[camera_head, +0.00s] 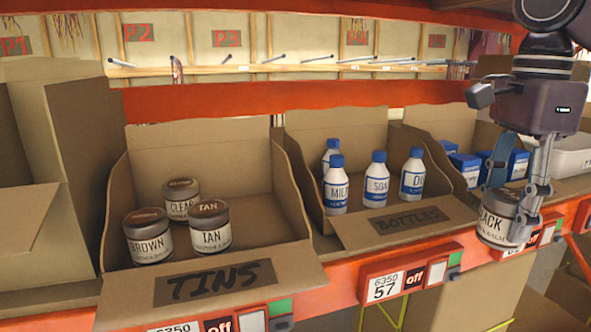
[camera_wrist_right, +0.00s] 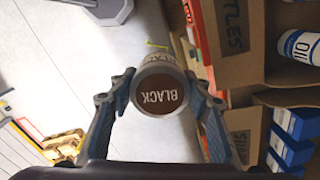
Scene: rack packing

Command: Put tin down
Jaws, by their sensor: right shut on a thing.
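A tin labelled BLACK (camera_head: 497,220), grey with a dark brown lid, is held in my right gripper (camera_head: 515,185) at the right of the head view. It hangs in front of the shelf edge, by the bottles box. In the right wrist view the tin's lid (camera_wrist_right: 160,97) sits between the two fingers. The TINS box (camera_head: 270,205) holds three tins: BROWN (camera_head: 148,240), CLEAR (camera_head: 181,197) and TAN (camera_head: 211,227). They stand upright in its left half. My left gripper is not in view.
The BOTTLES box (camera_head: 352,228) holds several white bottles with blue caps. A box with blue cartons (camera_head: 465,166) stands to its right. The right half of the TINS box is free. An orange shelf edge (camera_head: 340,283) with label displays runs along the front.

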